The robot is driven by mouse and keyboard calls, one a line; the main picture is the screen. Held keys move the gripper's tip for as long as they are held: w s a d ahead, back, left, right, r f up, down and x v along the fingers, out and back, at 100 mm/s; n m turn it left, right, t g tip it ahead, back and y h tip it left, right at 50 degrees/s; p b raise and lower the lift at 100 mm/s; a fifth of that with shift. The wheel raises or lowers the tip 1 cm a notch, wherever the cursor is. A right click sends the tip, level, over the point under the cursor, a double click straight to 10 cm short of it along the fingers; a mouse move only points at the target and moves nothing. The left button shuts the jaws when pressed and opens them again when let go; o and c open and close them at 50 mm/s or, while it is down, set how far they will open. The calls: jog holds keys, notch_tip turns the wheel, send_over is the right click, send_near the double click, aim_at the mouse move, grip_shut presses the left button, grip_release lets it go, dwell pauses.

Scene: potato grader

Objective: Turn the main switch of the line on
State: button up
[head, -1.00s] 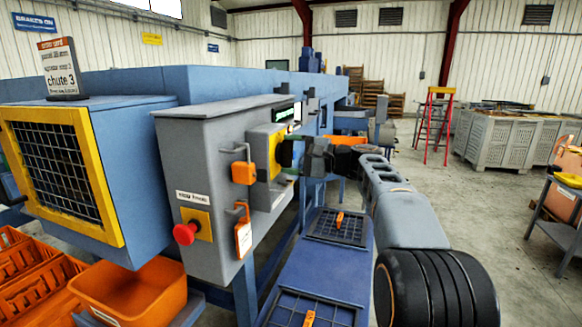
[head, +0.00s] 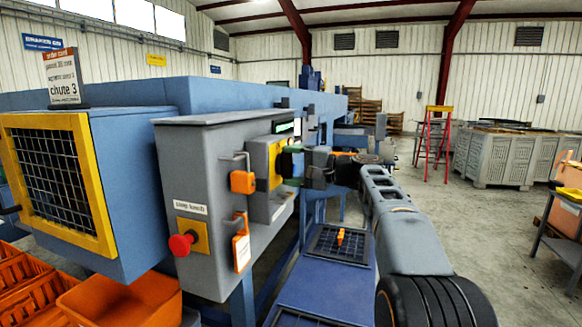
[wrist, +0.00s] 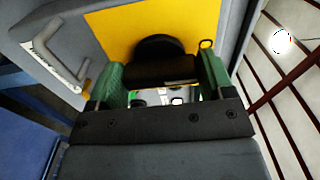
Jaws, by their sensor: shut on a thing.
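The main switch is a black rotary handle (wrist: 160,62) on a yellow plate (wrist: 122,26), as the wrist view shows. In the head view the yellow plate (head: 274,166) sits on the side of the grey control cabinet (head: 205,150). My gripper (wrist: 162,80) has its green pads on both sides of the handle's bar and is shut on it. The bar lies roughly level across the wrist view. In the head view my gripper (head: 291,163) hides most of the handle.
A grey hooked bracket (wrist: 50,45) stands near the plate. Below my arm is a blue deck (head: 325,275).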

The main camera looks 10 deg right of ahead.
jog(key=o, duration=0.9)
jog(key=v, duration=1.3)
jog(key=shift+s+d, duration=0.2)
jog(key=shift+d, duration=0.15)
